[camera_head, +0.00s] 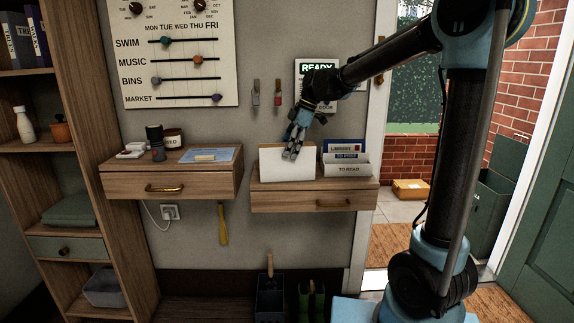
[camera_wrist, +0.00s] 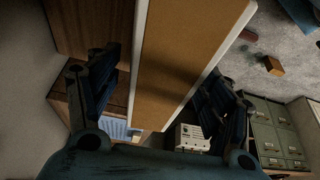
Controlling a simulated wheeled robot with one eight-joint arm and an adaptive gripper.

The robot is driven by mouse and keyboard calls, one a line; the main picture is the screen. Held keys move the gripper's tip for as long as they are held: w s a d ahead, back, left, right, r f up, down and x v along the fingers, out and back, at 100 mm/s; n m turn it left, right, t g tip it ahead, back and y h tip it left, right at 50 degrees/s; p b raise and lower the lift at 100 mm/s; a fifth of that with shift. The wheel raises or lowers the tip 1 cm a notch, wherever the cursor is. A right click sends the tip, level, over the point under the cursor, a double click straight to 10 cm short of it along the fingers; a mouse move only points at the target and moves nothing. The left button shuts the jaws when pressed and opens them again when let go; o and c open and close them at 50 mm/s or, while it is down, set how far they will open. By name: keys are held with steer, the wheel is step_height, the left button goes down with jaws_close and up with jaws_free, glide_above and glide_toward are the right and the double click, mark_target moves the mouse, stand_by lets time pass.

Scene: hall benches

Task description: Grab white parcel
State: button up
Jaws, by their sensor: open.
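The white parcel (camera_head: 275,165) stands upright on the right wooden drawer shelf, its pale face toward me. My gripper (camera_head: 291,152) reaches down over its upper right part, and the fingers overlap its face in the head view. In the wrist view a long brown face with white edges, apparently the parcel (camera_wrist: 185,60), runs between my two fingers. My gripper (camera_wrist: 158,100) is open there, one finger on each side, with a gap on the left. Contact at the right finger is unclear.
A white "TO READ" holder (camera_head: 346,165) with books or folders stands close to the parcel's right on the drawer shelf (camera_head: 300,197). Hooks hang on the wall above. An open doorway lies right.

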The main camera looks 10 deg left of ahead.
mark_target(283, 159)
steer(key=shift+x, duration=2.55)
steer(key=shift+s+a+r, duration=0.1)
steer(key=shift+s+a, duration=0.05)
steer(key=shift+a, duration=0.05)
steer(key=c, duration=1.5)
steer(key=shift+r, duration=0.1)
steer(key=shift+c, duration=0.3)
